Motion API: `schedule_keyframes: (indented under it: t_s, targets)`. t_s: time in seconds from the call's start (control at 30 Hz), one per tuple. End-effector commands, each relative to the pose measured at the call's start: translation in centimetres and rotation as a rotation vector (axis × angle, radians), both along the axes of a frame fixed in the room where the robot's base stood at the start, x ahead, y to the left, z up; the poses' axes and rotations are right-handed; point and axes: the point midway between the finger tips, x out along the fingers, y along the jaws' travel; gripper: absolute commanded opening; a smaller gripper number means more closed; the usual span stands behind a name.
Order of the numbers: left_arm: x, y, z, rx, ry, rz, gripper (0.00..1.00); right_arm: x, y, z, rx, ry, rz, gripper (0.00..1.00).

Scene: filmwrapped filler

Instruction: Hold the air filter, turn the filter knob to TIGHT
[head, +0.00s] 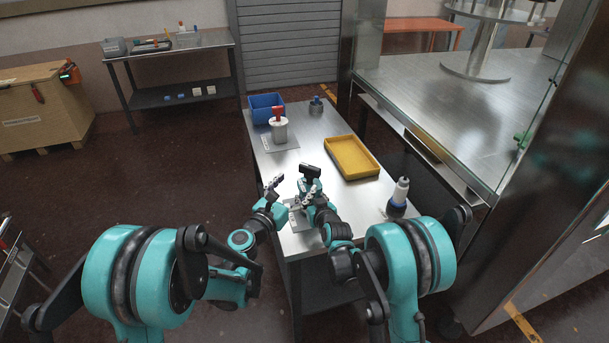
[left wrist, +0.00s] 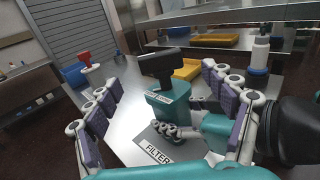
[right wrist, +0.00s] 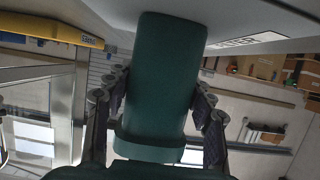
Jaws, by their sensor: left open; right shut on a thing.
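The air filter is a teal block with a black T-shaped knob on top. In the left wrist view its body (left wrist: 166,108) stands at the centre, with the knob (left wrist: 163,66) above it. In the head view the knob (head: 310,171) shows, while the body is mostly hidden by my grippers. My right gripper (head: 308,192) is shut on the filter body, whose teal side (right wrist: 165,80) fills the space between its fingers in the right wrist view. My left gripper (head: 274,185) is open and empty to the left of the filter, its fingers (left wrist: 158,108) spread wide and apart from the knob.
A FILTER label plate (left wrist: 155,151) lies on the metal table (head: 262,143). A yellow tray (head: 352,176) and a white bottle with blue base (head: 400,190) stand to the right. A red-topped white canister (head: 279,133) and a blue bin (head: 262,115) stand farther back.

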Motion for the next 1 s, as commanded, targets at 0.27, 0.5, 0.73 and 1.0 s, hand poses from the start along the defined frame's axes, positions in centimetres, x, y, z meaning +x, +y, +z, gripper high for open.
schedule_keyframes:
  t_s: [0.27,0.5,0.73,1.0]
  targets:
    - [-2.6,1.4,0.0,0.000,0.000,0.000,0.83,-0.1,0.1,-0.1,0.000,0.004,0.002,0.16]
    - [-2.8,1.4,0.0,0.000,0.000,0.000,0.83,-0.1,0.1,-0.1,0.000,0.003,0.002,0.16]
    - [-2.7,1.4,0.0,0.000,0.000,0.000,0.83,-0.1,0.1,-0.1,0.000,0.003,0.002,0.78]
    - [-2.7,1.4,0.0,0.000,0.000,0.000,0.83,0.0,0.0,0.0,0.000,0.001,0.001,0.78]
